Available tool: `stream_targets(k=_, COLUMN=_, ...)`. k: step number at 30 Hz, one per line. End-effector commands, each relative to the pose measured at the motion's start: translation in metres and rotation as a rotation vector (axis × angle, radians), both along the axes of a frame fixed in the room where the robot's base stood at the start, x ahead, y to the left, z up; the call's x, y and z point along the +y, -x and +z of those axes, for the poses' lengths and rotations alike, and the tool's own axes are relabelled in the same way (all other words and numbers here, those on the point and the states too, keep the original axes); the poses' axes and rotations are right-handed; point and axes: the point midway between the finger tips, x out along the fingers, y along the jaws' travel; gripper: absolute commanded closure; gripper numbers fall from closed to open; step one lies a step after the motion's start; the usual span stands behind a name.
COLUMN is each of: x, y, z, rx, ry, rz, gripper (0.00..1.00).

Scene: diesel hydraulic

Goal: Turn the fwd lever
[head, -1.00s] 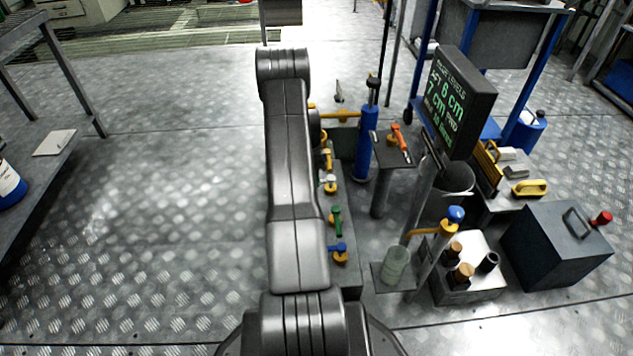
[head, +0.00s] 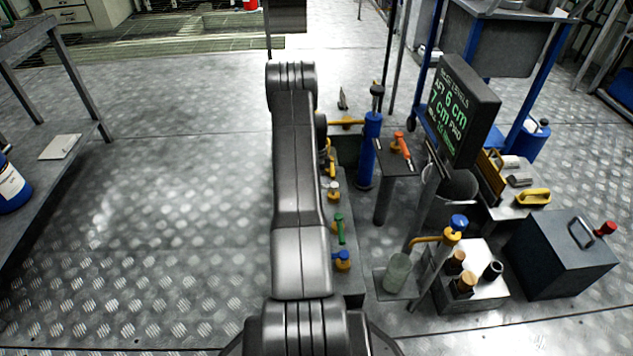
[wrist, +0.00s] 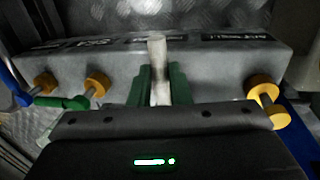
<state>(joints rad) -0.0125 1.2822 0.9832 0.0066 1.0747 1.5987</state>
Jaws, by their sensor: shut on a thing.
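In the wrist view the green fingers of my gripper (wrist: 159,84) are closed around a whitish lever handle (wrist: 157,50), one finger on each side. The handle stands up in front of the grey lever block (wrist: 205,62). The block's dark labels are too blurred to read surely, so I cannot confirm which is the fwd label. In the head view the white-handled lever (head: 334,188) shows beside my arm, between a yellow lever (head: 331,166) and a green lever (head: 340,228). My gripper is hidden behind my arm there.
A blue-handled lever (head: 341,257) is at the block's near end. A display (head: 463,108) reads 6 cm and 7 cm. A blue cylinder (head: 369,150), a small table (head: 398,160) and a dark box (head: 560,250) stand right.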

Motion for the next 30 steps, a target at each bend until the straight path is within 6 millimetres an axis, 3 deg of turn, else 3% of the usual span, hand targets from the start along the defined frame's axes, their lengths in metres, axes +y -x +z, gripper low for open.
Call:
stream_targets(k=3, x=0.000, y=-0.002, z=0.001, rx=-0.007, ry=-0.001, rz=-0.001, gripper=1.00)
stream_targets(k=4, x=0.000, y=-0.002, z=0.001, rx=-0.007, ry=-0.001, rz=-0.001, gripper=0.79)
stream_targets(k=7, x=0.000, y=-0.002, z=0.001, rx=-0.006, ry=-0.001, rz=-0.001, gripper=0.61)
stream_targets(k=15, x=0.000, y=-0.001, z=0.001, rx=-0.003, ry=-0.001, rz=0.000, gripper=0.61)
stream_targets(k=19, x=0.000, y=-0.003, z=0.011, rx=-0.005, ry=0.000, rz=0.000, gripper=0.61)
stream_targets(k=30, x=0.000, y=-0.018, z=0.090, rx=-0.007, ry=-0.001, rz=0.000, gripper=0.61)
